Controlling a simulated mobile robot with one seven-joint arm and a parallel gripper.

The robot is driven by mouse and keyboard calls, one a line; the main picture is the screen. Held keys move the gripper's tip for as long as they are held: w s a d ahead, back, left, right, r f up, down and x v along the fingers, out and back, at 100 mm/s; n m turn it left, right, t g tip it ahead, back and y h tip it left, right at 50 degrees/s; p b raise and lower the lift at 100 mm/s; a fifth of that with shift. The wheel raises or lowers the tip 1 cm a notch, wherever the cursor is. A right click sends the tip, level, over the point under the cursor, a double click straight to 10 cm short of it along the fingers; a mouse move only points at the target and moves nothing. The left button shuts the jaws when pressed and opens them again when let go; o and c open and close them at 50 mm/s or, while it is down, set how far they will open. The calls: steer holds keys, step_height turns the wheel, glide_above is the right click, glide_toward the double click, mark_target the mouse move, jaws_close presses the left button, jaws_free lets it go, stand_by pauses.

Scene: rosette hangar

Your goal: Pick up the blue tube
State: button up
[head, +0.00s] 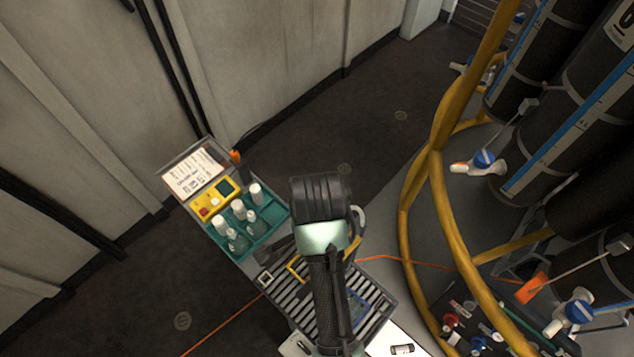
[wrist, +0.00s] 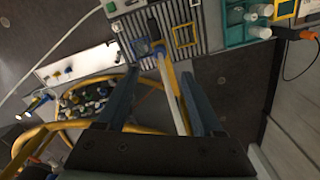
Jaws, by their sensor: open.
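I cannot make out the blue tube for certain. In the wrist view, a small blue-topped piece (wrist: 68,70) is among several small pieces on a white tray (wrist: 95,62), left of my fingers. A blue square frame (wrist: 140,47) lies on the slatted board (wrist: 213,37), just beyond the fingertips. My gripper (wrist: 160,82) is open. A yellow and white rod (wrist: 170,85) shows between its fingers; I cannot tell if it lies between them or beyond. In the head view my arm hides my fingers and part of the slatted board (head: 283,300).
A yellow square frame (head: 297,268) lies on the board. A teal crate (head: 262,232) with several bottles is left of my arm. The rosette's yellow frame (head: 440,200), with dark cylinders (head: 575,110) and blue-knobbed valves (head: 485,160), stands at the right. Dark floor (head: 330,130) beyond is clear.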

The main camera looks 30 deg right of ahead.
steer(key=f, duration=0.6)
steer(key=shift+s+f+b, duration=0.25)
steer(key=shift+f+b, duration=0.1)
steer(key=shift+b, duration=0.05)
steer(key=shift+w+d+f+p, duration=0.15)
steer(key=shift+f+p, duration=0.2)
steer(key=shift+f, duration=1.15)
steer(key=shift+w+d+f+p, duration=0.1)
steer(key=shift+f+p, duration=0.25)
steer(key=shift+f, duration=1.15)
steer(key=shift+c, duration=0.3)
jaws_close()
